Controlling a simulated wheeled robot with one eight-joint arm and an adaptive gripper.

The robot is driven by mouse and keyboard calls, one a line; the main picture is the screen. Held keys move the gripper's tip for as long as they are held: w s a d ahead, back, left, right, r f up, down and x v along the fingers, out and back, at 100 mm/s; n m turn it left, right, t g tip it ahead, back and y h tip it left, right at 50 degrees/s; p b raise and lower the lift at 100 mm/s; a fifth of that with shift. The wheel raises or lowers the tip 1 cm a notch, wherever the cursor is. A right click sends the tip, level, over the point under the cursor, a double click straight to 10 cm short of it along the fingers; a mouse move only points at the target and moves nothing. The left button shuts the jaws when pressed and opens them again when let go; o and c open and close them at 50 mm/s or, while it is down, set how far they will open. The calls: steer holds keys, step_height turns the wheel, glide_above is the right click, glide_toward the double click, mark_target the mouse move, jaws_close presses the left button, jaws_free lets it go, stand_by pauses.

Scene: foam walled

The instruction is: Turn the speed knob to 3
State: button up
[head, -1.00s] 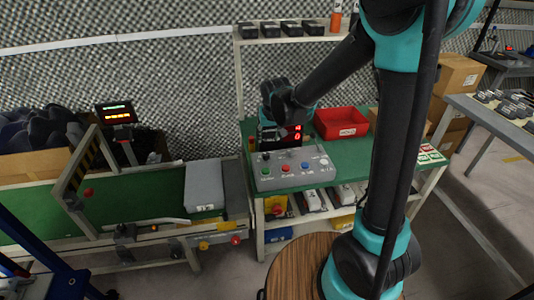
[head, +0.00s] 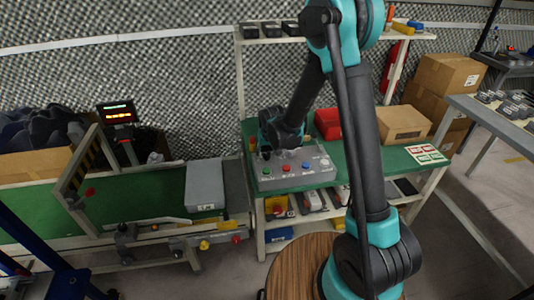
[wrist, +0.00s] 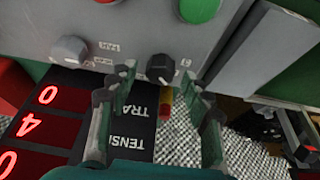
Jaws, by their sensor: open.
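The grey control box (head: 290,180) stands on the green bench top, with several coloured buttons on its face. In the wrist view a black round knob (wrist: 160,67) with a pale pointer mark sits on the box's face (wrist: 140,20). My gripper (wrist: 157,77) is open, its two fingers on either side of this knob. I cannot tell whether they touch it. A grey knob (wrist: 70,50) is to the left. The knobs' labels are too small to read. In the head view my gripper (head: 268,146) is at the back left of the box, mostly hidden by my arm.
Red-digit displays (wrist: 45,128) and a black label plate (wrist: 130,120) lie close to the fingers. A green button (wrist: 198,8) is above. In the head view a red bin (head: 328,124) and a cardboard box (head: 403,124) stand right of the control box.

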steer(key=shift+w+f, duration=0.1)
steer(key=shift+f, duration=0.2)
jaws_close()
steer(key=shift+n, duration=0.4)
steer(key=n, duration=0.1)
steer(key=n+y, duration=0.1)
steer(key=n, duration=0.1)
steer(key=shift+w+d+n+g+y, duration=0.1)
steer(key=shift+d+n+g+y, duration=0.05)
steer(key=shift+n+g+y, duration=0.75)
steer(key=shift+n, duration=1.6)
